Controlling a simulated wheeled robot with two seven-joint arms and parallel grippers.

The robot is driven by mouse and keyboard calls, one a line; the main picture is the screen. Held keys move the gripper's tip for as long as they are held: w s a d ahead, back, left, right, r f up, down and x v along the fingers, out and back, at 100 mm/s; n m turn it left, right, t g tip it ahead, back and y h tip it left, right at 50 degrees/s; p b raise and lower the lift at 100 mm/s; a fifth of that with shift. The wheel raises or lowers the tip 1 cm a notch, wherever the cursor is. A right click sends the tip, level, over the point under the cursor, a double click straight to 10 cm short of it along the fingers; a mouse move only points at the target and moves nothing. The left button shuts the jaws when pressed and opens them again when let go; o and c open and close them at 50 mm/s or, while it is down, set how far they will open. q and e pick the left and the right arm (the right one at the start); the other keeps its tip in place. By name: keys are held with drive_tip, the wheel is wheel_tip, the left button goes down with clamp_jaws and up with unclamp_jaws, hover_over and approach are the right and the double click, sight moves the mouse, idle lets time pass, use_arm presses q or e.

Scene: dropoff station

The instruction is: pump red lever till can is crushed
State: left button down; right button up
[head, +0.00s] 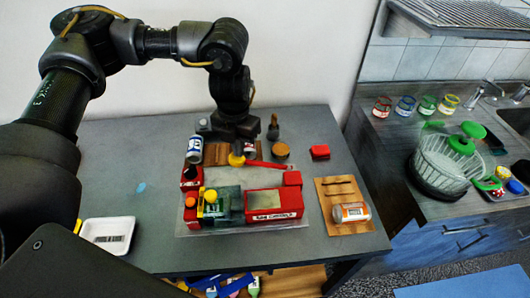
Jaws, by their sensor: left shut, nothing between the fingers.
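The red can crusher (274,204) sits on a pale base in the middle of the table. Its red lever (266,164) lies nearly flat along the back of the machine, with a yellow knob (236,160) at its left end. My left gripper (237,147) points down just behind and above the knob. It is shut with nothing between its fingers; I cannot tell whether it touches the knob. I cannot make out a can inside the crusher. A white and blue can (195,149) stands behind it at left. My right gripper is not in view.
A white and orange can (351,212) lies on a wooden board (338,187) at right. A white tray (108,235) is at front left. The table's left side is mostly clear.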

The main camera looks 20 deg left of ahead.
use_arm(q)
drive_tip(key=shift+r, duration=0.1)
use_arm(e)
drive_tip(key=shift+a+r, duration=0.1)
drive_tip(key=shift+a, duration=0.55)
use_arm(q)
drive_tip(key=shift+a+f+b, duration=0.1)
drive_tip(key=shift+f+b, duration=0.3)
drive_tip(key=shift+b, duration=0.05)
drive_tip(key=shift+s+a+f+b, duration=0.15)
drive_tip(key=shift+f+b, duration=0.1)
drive_tip(key=shift+f, duration=0.2)
drive_tip(key=shift+s+a+f+b, duration=0.1)
drive_tip(key=shift+f+b, duration=0.1)
drive_tip(key=shift+f, duration=0.25)
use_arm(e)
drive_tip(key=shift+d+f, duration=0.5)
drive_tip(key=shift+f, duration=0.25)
